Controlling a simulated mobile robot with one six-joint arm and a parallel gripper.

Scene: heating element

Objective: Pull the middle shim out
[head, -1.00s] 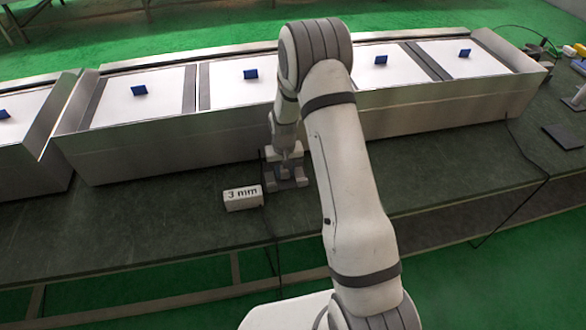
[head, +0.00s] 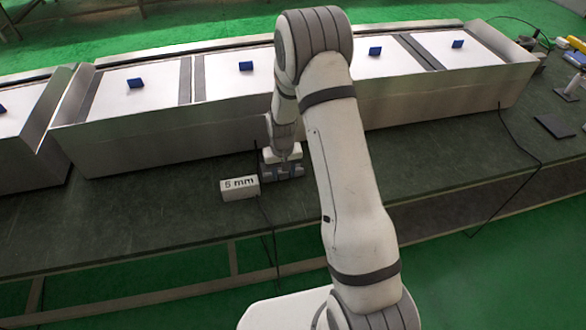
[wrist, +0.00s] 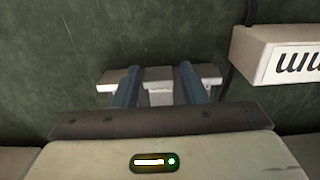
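In the wrist view, a low grey, white-edged piece (wrist: 158,74) lies crosswise on the dark green bench, with a paler middle part (wrist: 160,97) projecting toward me. The two blue-grey fingers of my gripper (wrist: 158,72) point at it, one on each side of the middle part, and look apart from it. I cannot tell separate shims from one another. In the head view, my gripper (head: 283,168) is low at the bench, over the small grey piece, which it mostly hides.
A white block marked "5 mm" (head: 240,188) stands just left of the gripper; it also shows in the wrist view (wrist: 283,55). Long metal housings (head: 160,145) with white panels stand close behind. A dark cable runs beside the block. Bench at left (head: 100,215) is clear.

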